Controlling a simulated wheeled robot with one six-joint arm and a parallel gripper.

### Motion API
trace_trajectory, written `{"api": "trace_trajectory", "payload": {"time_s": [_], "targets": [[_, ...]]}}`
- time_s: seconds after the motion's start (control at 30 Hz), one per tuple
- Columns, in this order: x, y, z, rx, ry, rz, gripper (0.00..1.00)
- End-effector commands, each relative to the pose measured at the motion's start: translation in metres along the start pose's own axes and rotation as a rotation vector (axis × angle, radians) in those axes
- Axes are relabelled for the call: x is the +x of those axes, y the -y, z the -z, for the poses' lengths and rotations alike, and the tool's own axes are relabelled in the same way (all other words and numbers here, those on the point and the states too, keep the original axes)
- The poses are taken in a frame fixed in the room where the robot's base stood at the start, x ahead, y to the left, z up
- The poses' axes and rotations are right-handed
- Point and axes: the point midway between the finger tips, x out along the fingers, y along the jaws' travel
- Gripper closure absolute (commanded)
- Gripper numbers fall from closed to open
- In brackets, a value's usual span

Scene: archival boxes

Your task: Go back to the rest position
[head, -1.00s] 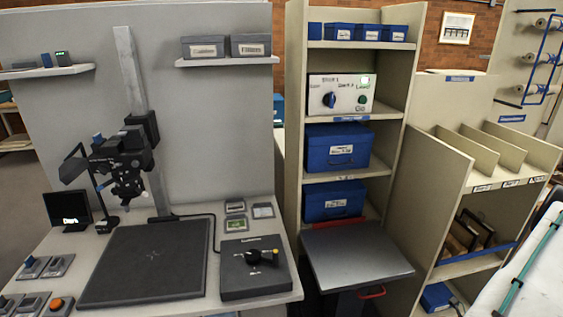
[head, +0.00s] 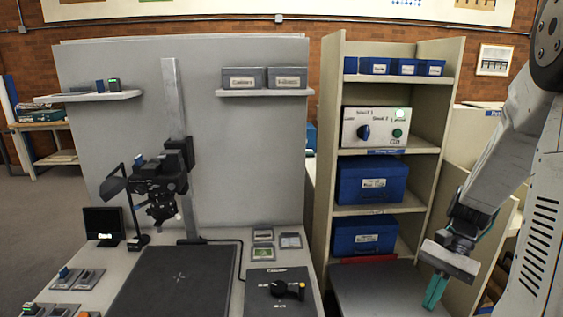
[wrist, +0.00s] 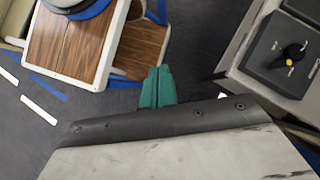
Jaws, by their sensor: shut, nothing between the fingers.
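My gripper (head: 435,291) hangs from my arm at the right side of the head view, its teal fingers pointing down. The fingers are together with nothing between them. In the head view it appears in front of the right edge of the grey platform (head: 380,290) below the shelf. In the wrist view the closed teal fingers (wrist: 157,88) are over dark floor, between a wood-topped piece with a white rim (wrist: 106,75) and the bench corner with the black knob box (wrist: 285,55).
The shelf (head: 334,120) holds blue archival boxes (head: 372,183) and a switch panel (head: 352,138). Left of it is the copy bench (head: 225,290) with a camera on a column (head: 175,100). Grey boxes (head: 245,78) sit on a wall shelf. Carpet floor (head: 35,220) is open at far left.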

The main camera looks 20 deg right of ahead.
Motion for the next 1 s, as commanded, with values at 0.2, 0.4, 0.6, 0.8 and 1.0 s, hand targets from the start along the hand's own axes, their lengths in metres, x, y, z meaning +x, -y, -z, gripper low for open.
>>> {"api": "trace_trajectory", "payload": {"time_s": [0.2,0.4,0.6,0.8,1.0], "targets": [[-0.011,0.013,-0.071,-0.333,-0.19,-0.158,1.0],[-0.013,0.015,-0.127,-0.596,-0.354,-0.276,1.0],[-0.011,0.013,-0.177,-0.81,-0.52,-0.341,1.0],[-0.01,0.015,-0.218,-0.98,-0.645,-0.332,1.0],[-0.01,0.02,-0.235,-1.063,-0.681,-0.325,1.0]]}}
